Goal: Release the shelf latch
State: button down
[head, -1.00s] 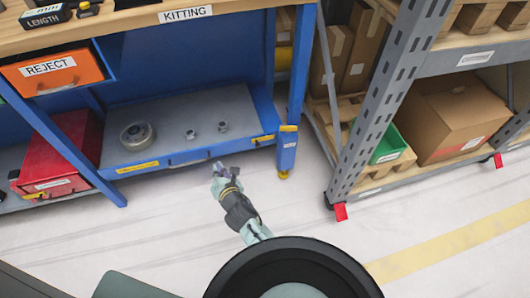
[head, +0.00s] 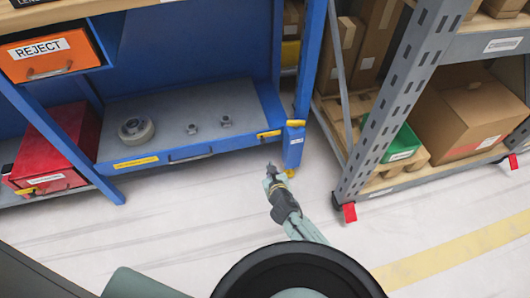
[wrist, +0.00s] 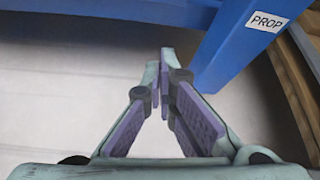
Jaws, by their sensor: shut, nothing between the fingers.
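The lower shelf (head: 150,100) of the blue bench has a grey top and a blue front edge. A yellow lever (head: 268,134), which looks like the shelf latch, sits at the right end of that edge. Another yellow piece (head: 296,123) tops the short blue prop (head: 292,147) by the bench leg. My gripper (head: 271,168) is shut and empty, in front of and below the lever, left of the prop in the head view. In the wrist view my fingertips (wrist: 166,60) meet beside the blue prop, labelled PROP (wrist: 267,20); the lever is not visible there.
A ring-shaped part (head: 136,130) and two small fittings (head: 225,121) stand on the shelf. A red box (head: 55,150) is at left. A grey rack (head: 385,110) with red feet stands close on the right. The floor in front is clear.

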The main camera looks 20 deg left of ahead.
jog(key=b+x, duration=0.2)
jog(key=x, duration=0.7)
jog(key=r, duration=0.2)
jog(key=a+r+p, duration=0.1)
jog(key=r, duration=0.1)
jog(key=shift+p, duration=0.3)
jog(key=shift+r, duration=0.1)
